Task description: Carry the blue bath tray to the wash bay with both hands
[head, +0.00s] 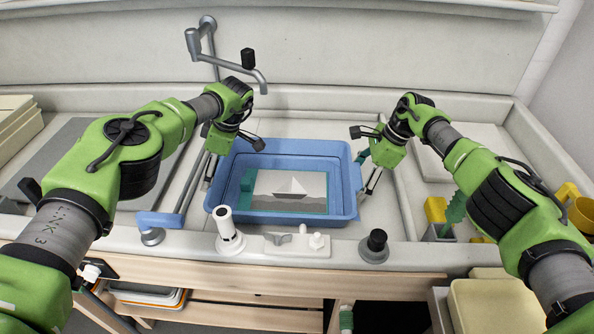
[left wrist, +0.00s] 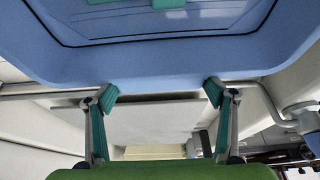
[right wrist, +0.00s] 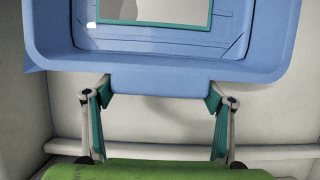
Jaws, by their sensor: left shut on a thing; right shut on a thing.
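I cannot tell whether the tray's underside touches the sink floor.
A grey tap (head: 225,62) stands behind the tray at the left. A white post (head: 226,228), a small white fixture (head: 298,243) and a dark knob (head: 375,245) line the front ledge. A blue-handled lever (head: 155,219) is at front left. A yellow item (head: 436,209) stands right.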

